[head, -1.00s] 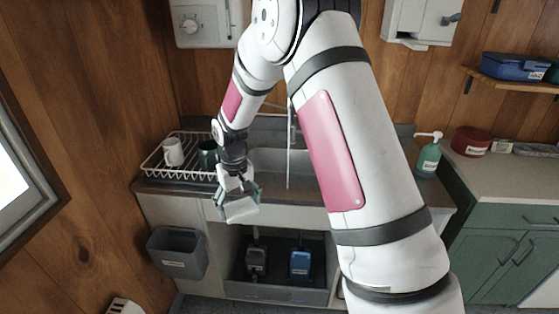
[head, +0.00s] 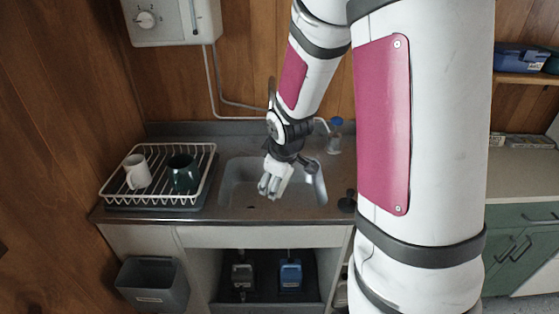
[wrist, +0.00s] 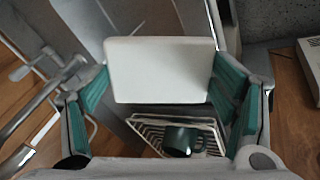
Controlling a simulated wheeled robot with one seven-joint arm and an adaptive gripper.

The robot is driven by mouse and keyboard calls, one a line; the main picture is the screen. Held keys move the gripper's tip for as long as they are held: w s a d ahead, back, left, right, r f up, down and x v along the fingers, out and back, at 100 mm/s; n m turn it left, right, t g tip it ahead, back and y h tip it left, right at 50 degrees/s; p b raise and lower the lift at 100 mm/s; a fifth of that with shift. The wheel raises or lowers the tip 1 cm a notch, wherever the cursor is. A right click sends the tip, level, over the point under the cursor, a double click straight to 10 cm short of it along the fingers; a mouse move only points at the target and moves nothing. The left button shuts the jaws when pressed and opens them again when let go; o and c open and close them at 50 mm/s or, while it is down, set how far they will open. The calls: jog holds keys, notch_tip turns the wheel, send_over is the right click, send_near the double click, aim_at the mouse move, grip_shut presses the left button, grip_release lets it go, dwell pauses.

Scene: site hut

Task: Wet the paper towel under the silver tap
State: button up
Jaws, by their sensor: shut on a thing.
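The paper towel (wrist: 160,70) is a flat white folded pad in the wrist view. My gripper (wrist: 160,82) is shut on it, with a teal-padded finger at each side. In the head view my gripper (head: 273,180) hangs over the metal sink basin (head: 235,180), pointing down. A silver tubular fitting with a lever (wrist: 22,72) shows at the left of the wrist view and looks like the tap; my arm hides most of the tap area in the head view. I cannot tell whether water runs or whether the towel is wet.
A white wire dish rack (head: 205,192) stands left of the basin, holding a white mug (head: 137,171) and a dark green mug (head: 183,171). A blue-capped bottle (head: 335,137) stands behind right. A grey bin (head: 152,286), a grey pedal (head: 243,274) and a blue pedal (head: 290,274) are below.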

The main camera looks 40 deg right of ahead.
jog(key=shift+w+d+r, duration=0.25)
jog(key=shift+d+r, duration=0.25)
jog(key=shift+d, duration=0.15)
jog(key=w+d+f+b, duration=0.1)
jog(key=w+d+b, duration=0.1)
jog(key=w, duration=0.4)
jog(key=w+d+f+b, duration=0.1)
jog(key=w+d+b, duration=0.1)
jog(key=w, duration=0.5)
jog(key=shift+d+f, duration=0.25)
jog(key=shift+f, duration=0.15)
dwell(0.4)
jog(key=s+a+p, duration=0.2)
jog(key=s, duration=0.5)
jog(key=shift+s+a, duration=0.25)
jog(key=shift+a, duration=0.05)
dwell(0.4)
dwell(1.1)
